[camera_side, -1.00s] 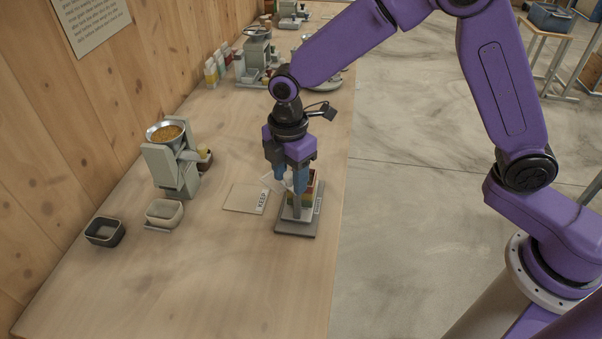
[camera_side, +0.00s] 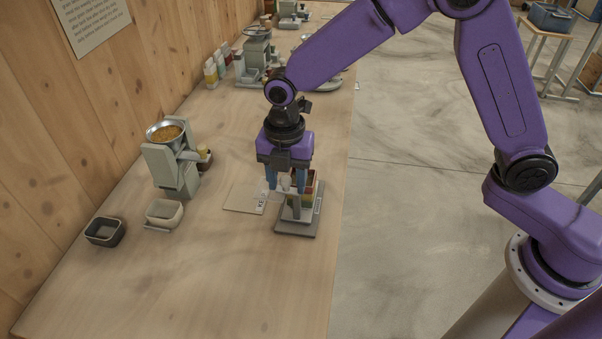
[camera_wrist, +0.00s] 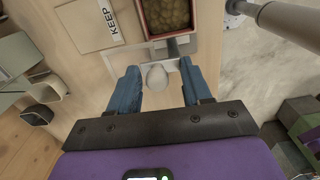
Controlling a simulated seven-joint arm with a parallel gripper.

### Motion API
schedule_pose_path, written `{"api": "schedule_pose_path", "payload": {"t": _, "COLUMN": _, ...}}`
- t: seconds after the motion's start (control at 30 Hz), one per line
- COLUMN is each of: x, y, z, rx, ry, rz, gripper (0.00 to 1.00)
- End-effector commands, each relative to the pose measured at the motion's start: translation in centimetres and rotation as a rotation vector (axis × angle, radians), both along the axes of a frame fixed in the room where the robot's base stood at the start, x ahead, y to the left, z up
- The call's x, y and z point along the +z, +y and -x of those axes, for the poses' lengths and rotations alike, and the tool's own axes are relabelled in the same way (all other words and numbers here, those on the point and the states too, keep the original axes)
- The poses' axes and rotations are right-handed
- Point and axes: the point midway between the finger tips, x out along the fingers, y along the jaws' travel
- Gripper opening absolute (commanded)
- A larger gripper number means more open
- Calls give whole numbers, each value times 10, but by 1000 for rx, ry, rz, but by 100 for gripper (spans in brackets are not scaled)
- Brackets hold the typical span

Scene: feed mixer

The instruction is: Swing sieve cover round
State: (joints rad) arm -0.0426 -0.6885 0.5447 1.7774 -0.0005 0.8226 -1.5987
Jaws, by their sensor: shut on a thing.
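The sieve cover (camera_side: 283,189) is a pale, partly clear plate with a whitish knob (camera_wrist: 157,77). In the side view it sits level beside the top of the sieve stack (camera_side: 308,192), a small tower of coloured trays on a grey stand (camera_side: 297,226). In the wrist view the top tray (camera_wrist: 167,53) has a red rim, holds brownish lumps and lies open, ahead of the cover. My gripper (camera_side: 286,188) points down with its blue fingers either side of the knob, shut on the cover. The exact finger contact is hard to see.
A flat board labelled KEEP (camera_side: 243,198) lies left of the stand. A grey mill with a grain bowl (camera_side: 172,165), a pale tray (camera_side: 164,213) and a dark tray (camera_side: 104,231) stand farther left. The bench front is clear; its right edge is close to the stand.

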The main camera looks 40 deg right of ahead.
Motion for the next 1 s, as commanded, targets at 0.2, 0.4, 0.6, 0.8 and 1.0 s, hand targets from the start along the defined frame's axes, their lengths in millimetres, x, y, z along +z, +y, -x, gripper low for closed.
{"api": "schedule_pose_path", "payload": {"t": 0.2, "x": -8, "y": 3, "z": 3, "rx": 126, "ry": 3, "rz": 1, "gripper": 32}}
{"api": "schedule_pose_path", "payload": {"t": 0.4, "x": -8, "y": 5, "z": 6, "rx": 241, "ry": 3, "rz": 1, "gripper": 32}}
{"api": "schedule_pose_path", "payload": {"t": 0.6, "x": -8, "y": 6, "z": 8, "rx": 365, "ry": 4, "rz": 0, "gripper": 32}}
{"api": "schedule_pose_path", "payload": {"t": 0.8, "x": -8, "y": 7, "z": 10, "rx": 489, "ry": 3, "rz": 0, "gripper": 32}}
{"api": "schedule_pose_path", "payload": {"t": 1.0, "x": -8, "y": 7, "z": 13, "rx": 604, "ry": 4, "rz": -1, "gripper": 32}}
